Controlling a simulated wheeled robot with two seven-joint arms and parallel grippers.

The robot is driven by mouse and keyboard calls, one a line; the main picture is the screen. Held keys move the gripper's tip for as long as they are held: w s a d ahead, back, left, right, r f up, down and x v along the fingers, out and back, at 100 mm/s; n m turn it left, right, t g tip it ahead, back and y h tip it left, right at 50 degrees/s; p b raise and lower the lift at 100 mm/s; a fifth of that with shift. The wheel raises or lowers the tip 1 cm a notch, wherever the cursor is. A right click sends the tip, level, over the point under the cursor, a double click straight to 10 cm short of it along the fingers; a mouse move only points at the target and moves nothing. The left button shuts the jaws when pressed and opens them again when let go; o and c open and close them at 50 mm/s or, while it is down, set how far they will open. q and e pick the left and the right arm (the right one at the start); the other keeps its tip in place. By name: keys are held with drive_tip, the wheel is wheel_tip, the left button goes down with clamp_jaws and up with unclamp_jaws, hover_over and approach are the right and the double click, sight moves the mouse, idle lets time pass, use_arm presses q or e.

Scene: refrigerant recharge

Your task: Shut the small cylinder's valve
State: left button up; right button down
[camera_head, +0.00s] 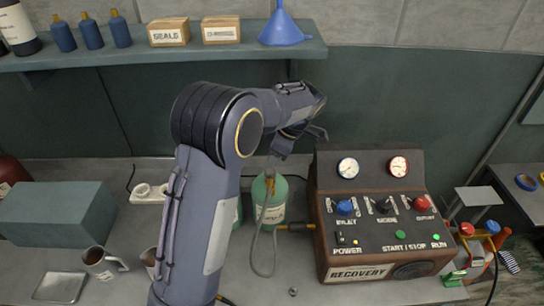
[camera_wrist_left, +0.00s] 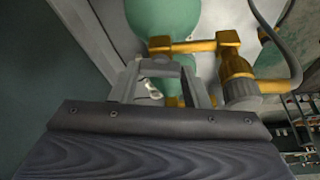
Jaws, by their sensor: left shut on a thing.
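A green cylinder (camera_head: 268,202) with a pale label stands on the bench, left of the recovery machine, with a grey hose at its front. A second green body is mostly hidden behind my left arm. My left gripper (camera_head: 297,141) is just above and behind the cylinder's top. In the left wrist view, green cylinder surface (camera_wrist_left: 165,16) and brass valve fittings (camera_wrist_left: 195,45) lie beyond the fingers (camera_wrist_left: 162,72). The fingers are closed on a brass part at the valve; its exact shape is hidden. My right gripper is not in view.
The brown recovery machine (camera_head: 370,236) with gauges and knobs stands close on the right. A shelf (camera_head: 170,55) with bottles, boxes and a blue funnel (camera_head: 283,28) hangs behind. A mug (camera_head: 98,262), metal tray (camera_head: 60,287) and grey-green box (camera_head: 55,215) are at left.

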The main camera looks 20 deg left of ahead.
use_arm(q)
drive_tip(key=m+t+b, duration=0.1)
drive_tip(key=m+b, duration=0.2)
drive_tip(key=shift+s+f, duration=0.1)
drive_tip(key=shift+f, duration=0.1)
drive_tip(key=m+t+b, duration=0.2)
drive_tip(key=m+b, duration=0.1)
drive_tip(key=m, duration=0.1)
drive_tip(key=shift+s+m, duration=0.1)
drive_tip(key=shift+m, duration=0.3)
drive_tip(key=m+b, duration=0.1)
drive_tip(key=m+t+h+b, duration=0.1)
drive_tip(key=m, duration=0.1)
drive_tip(key=shift+s+a+r+m, duration=0.1)
drive_tip(key=shift+r+m, duration=0.05)
drive_tip(key=shift+m, duration=0.15)
drive_tip(key=shift+r+m+t+h+b, duration=0.1)
drive_tip(key=shift+m+t+h+b, duration=0.55)
drive_tip(key=shift+m, duration=1.15)
drive_tip(key=o, duration=1)
